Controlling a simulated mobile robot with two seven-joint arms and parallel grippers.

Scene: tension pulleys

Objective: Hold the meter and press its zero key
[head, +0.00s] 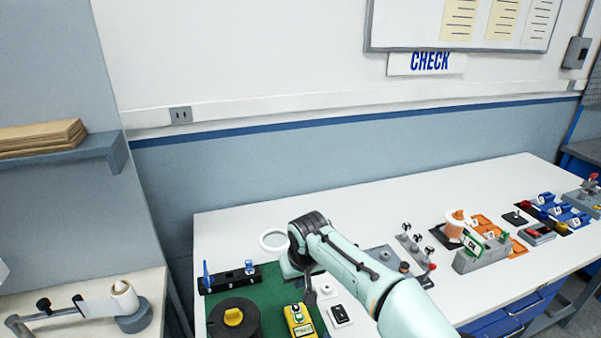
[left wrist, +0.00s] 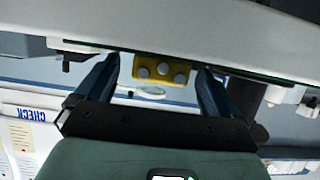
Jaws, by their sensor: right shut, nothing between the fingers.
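The yellow meter (head: 300,320) lies on the green mat (head: 262,275) near the table's front, cut by the lower picture edge. My right gripper (head: 310,297) is shut and empty, pointing down just by the meter's far end; whether it touches is unclear. In the left wrist view, a yellow block with grey round studs (left wrist: 161,70), apparently the meter, shows between the fingers of my left gripper (left wrist: 158,70). That gripper is open, with a gap on each side of the block. The left gripper does not show in the head view. I cannot make out the zero key.
A black disc with a yellow knob (head: 233,317) and a black rack (head: 228,279) stand left of the meter. A white ring (head: 272,242) stands behind. A white switch box (head: 340,315) lies to its right. Several fixtures fill the table's right side; the back strip is clear.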

